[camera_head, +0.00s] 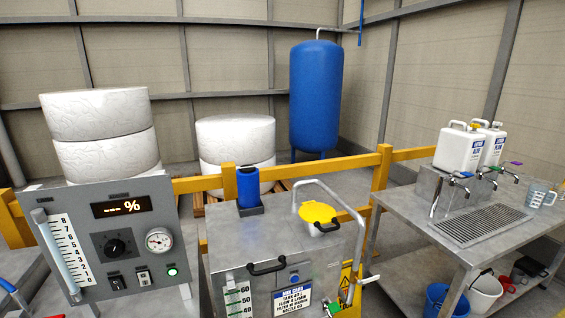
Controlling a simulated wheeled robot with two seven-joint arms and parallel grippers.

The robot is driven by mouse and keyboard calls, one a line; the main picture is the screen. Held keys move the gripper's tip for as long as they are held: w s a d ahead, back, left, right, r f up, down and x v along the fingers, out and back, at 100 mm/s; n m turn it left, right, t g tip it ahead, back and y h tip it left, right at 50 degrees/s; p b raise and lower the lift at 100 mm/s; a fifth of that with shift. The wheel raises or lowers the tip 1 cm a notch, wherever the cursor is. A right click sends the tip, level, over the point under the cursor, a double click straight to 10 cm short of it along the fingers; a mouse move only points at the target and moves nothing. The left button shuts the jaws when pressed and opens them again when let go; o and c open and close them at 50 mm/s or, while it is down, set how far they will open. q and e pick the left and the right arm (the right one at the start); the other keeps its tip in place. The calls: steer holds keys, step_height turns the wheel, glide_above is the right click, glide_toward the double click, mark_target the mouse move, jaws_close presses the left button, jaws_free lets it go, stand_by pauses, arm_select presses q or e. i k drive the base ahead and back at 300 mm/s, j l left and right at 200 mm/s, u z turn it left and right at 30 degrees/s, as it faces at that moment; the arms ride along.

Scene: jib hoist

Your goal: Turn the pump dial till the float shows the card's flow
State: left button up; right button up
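The pump panel (80,195) is a grey sloped box at the left. Its black round dial (115,246) sits on a dark square plate in the middle. The flow tube (62,252) is a clear upright tube beside a white numbered scale (72,250); the float's height in it is too small to tell. The card (292,299) is a white and blue sign on the front of the steel tank; its heading seems to read "MIX CARD", and its flow figure is too small to read surely. Neither of my grippers is in view.
The panel also has a display (118,207) with a "%" sign, a round gauge (158,241), two switches and a green-lit button (172,271). The steel tank (270,245) stands right of it, with a yellow lid (318,213). A steel bench (405,205) stands at the right.

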mark_target(114, 248)
steer(key=u, duration=1.05)
steer(key=k+z, duration=0.15)
steer(key=z, duration=0.2)
steer(key=k+z, duration=0.4)
steer(key=z, duration=0.25)
